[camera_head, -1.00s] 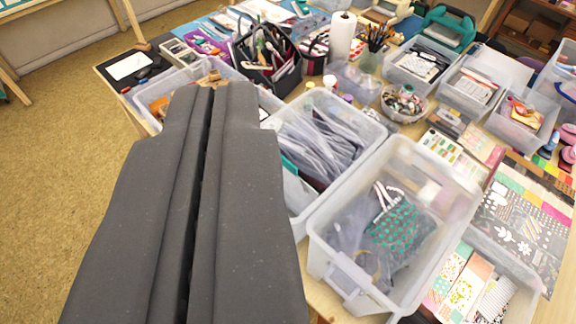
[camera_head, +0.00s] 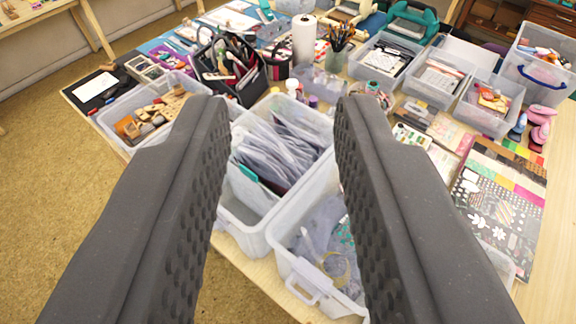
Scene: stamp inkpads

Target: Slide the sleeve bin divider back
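The sleeve bin (camera_head: 237,212) is a clear plastic bin in the middle of the view, holding a row of upright clear sleeves (camera_head: 277,148). A small teal edge (camera_head: 248,172), which may be the divider, shows at the near-left end of the sleeves. The bin's near end looks empty. My gripper (camera_head: 283,112) is open and empty, its two dark ridged fingers spread to either side of the sleeve bin in the picture. The fingers appear above the bins, not touching anything that I can see. The right finger hides part of the bin in front.
A second clear bin (camera_head: 285,262) with grey bags stands just right of and nearer than the sleeve bin. A bin of wooden stamps (camera_head: 150,122) stands left. A dark tote (camera_head: 238,82), a paper roll (camera_head: 303,40) and several clear bins stand behind. Bare floor lies left.

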